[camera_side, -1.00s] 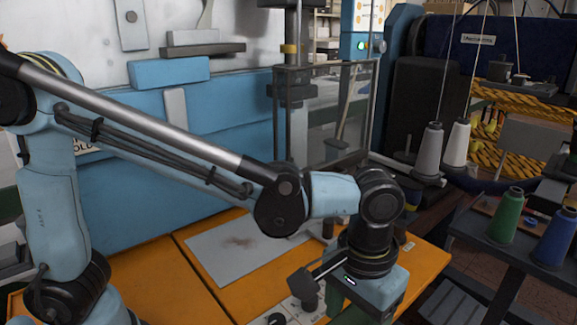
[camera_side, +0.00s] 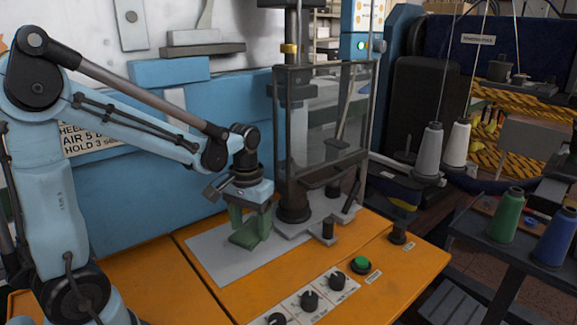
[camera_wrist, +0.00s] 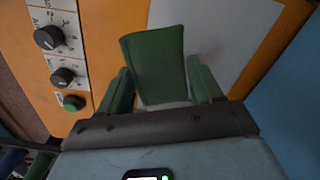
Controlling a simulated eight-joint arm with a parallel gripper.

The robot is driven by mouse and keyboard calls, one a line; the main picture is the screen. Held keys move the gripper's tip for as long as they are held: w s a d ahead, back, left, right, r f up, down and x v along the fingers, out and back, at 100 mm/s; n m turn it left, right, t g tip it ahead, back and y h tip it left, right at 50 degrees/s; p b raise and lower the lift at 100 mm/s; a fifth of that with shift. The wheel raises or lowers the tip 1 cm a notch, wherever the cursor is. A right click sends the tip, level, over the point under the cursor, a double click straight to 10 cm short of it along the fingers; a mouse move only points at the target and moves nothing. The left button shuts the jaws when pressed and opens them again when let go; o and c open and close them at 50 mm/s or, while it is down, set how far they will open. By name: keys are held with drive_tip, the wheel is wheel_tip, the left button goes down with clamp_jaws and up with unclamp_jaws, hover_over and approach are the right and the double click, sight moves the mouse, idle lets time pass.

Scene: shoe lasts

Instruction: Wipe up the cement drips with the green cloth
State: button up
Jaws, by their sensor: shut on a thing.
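My gripper (camera_side: 250,217) points down over the grey sheet (camera_side: 212,268) on the orange bench top. It is shut on the green cloth (camera_side: 246,239), which hangs below the fingers at the sheet. Whether the cloth presses on the sheet or hovers just above it, I cannot tell. In the wrist view the cloth (camera_wrist: 155,62) spreads out between the two green fingers, with the pale sheet (camera_wrist: 232,35) behind it.
A machine with a clear guard (camera_side: 325,120) stands close to the right of my gripper. Black knobs (camera_side: 309,300) and a green button (camera_side: 361,264) sit along the bench front. A blue panel (camera_side: 130,185) rises behind. The sheet's front part is clear.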

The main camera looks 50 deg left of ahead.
drive_tip(key=s+a+n, duration=0.3)
drive_tip(key=a+n, duration=0.1)
drive_tip(key=a, duration=0.3)
hover_over(225, 249)
drive_tip(key=shift+n, duration=0.3)
drive_tip(key=shift+d+f, duration=0.2)
drive_tip(key=shift+f, duration=2.3)
drive_tip(key=shift+w+f, duration=0.35)
drive_tip(key=shift+f, duration=0.35)
drive_tip(key=shift+w+f, duration=0.35)
drive_tip(key=shift+f, duration=0.35)
drive_tip(key=shift+c, duration=0.9)
drive_tip(key=shift+w, duration=3.35)
drive_tip(key=shift+s, duration=4.1)
drive_tip(key=shift+w+a, duration=0.15)
drive_tip(key=shift+w, duration=4.05)
drive_tip(key=shift+s, duration=3.95)
drive_tip(key=shift+s+r, duration=0.15)
drive_tip(key=shift+s, duration=0.05)
wheel_tip(225, 249, up, 8)
